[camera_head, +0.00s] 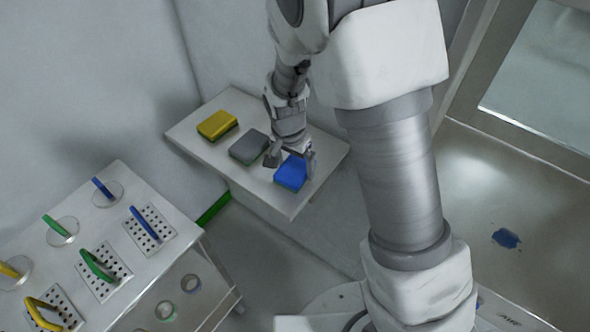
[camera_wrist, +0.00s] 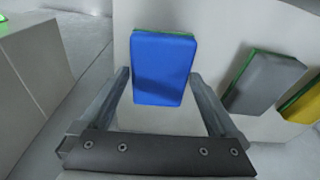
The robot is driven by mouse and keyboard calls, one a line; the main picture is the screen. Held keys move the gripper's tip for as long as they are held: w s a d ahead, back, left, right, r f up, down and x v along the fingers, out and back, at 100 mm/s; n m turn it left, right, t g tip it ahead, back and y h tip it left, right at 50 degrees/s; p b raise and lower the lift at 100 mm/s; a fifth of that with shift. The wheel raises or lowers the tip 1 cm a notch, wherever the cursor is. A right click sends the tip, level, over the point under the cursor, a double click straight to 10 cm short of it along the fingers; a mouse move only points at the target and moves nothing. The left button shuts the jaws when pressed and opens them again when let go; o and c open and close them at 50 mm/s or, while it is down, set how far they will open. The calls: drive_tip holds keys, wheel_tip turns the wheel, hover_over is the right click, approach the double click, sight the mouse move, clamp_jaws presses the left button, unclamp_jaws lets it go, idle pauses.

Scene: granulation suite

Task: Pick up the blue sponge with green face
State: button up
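The blue sponge with green face (camera_head: 291,172) lies on a white shelf (camera_head: 240,186), near its front right end, with its blue side up. In the wrist view the blue sponge (camera_wrist: 163,69) is between and just beyond the fingers, with a thin green edge along its far side. My gripper (camera_head: 290,161) is over the sponge, its fingers apart on either side. In the wrist view my gripper (camera_wrist: 160,88) is open, with gaps between each finger and the sponge. The sponge's underside is hidden.
A grey sponge (camera_head: 249,147) and a yellow sponge (camera_head: 217,125) lie left of the blue one on the shelf. A white table (camera_head: 118,215) at left holds several coloured handled tools. A blue spill (camera_head: 506,238) is on the surface at right.

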sight(300, 168)
drive_tip(key=c, duration=0.9)
drive_tip(key=shift+r, duration=0.1)
drive_tip(key=shift+r, duration=0.5)
drive_tip(key=r, duration=0.2)
drive_tip(key=d+r, duration=0.1)
drive_tip(key=shift+s+d+r, duration=0.1)
drive_tip(key=shift+d+r, duration=0.05)
drive_tip(key=shift+r, duration=0.2)
drive_tip(key=d+r, duration=0.2)
drive_tip(key=d, duration=0.1)
drive_tip(key=s+d+r, duration=0.1)
drive_tip(key=d+r, duration=0.1)
drive_tip(key=d, duration=0.1)
drive_tip(key=s+d+r, duration=0.1)
drive_tip(key=d+r, duration=0.1)
drive_tip(key=d, duration=0.2)
drive_tip(key=shift+s+d, duration=0.1)
drive_tip(key=shift+s, duration=0.1)
